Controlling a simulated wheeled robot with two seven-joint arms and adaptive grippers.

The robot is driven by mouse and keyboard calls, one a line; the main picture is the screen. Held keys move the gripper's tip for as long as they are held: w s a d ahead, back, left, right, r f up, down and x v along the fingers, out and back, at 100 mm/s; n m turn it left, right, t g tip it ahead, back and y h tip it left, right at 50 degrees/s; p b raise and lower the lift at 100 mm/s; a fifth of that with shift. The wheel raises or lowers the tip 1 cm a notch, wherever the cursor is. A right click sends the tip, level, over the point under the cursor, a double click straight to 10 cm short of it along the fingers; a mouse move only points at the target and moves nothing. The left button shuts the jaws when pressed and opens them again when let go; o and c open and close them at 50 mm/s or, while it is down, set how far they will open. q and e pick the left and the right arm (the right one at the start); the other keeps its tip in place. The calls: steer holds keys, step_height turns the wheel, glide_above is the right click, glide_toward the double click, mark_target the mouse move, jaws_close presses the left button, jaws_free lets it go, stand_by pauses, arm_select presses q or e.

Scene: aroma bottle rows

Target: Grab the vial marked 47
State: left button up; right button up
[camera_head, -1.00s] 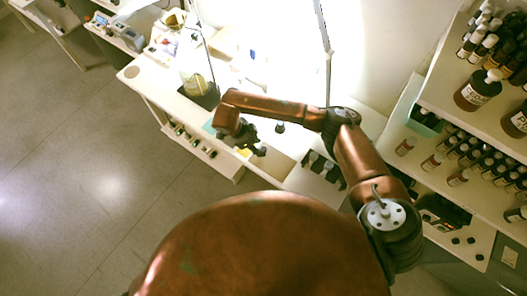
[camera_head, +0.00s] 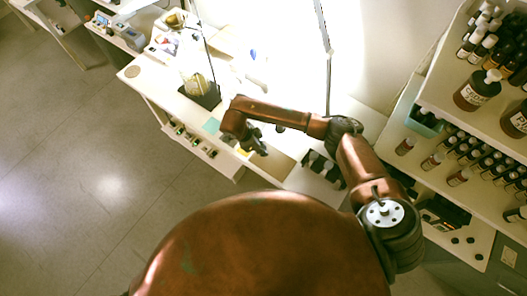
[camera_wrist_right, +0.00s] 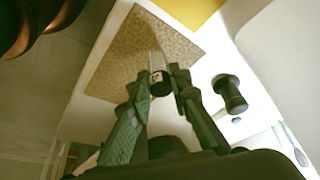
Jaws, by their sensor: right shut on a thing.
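My right gripper (camera_head: 257,146) is over the white desk in the head view. In the right wrist view its two fingers (camera_wrist_right: 164,75) are shut on a small vial (camera_wrist_right: 158,82) with a pale part and a dark part. A mark shows on the vial, but I cannot read it as 47. A brown textured mat (camera_wrist_right: 120,62) lies behind the held vial in that view. My left gripper is not in view.
A yellow patch (camera_wrist_right: 192,8) lies beyond the mat. Shelves at the right hold bottle rows and large brown bottles (camera_head: 477,91). A glass vessel (camera_head: 196,84) stands on the desk.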

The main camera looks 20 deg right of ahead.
jaws_close()
steer(key=shift+r, duration=0.1)
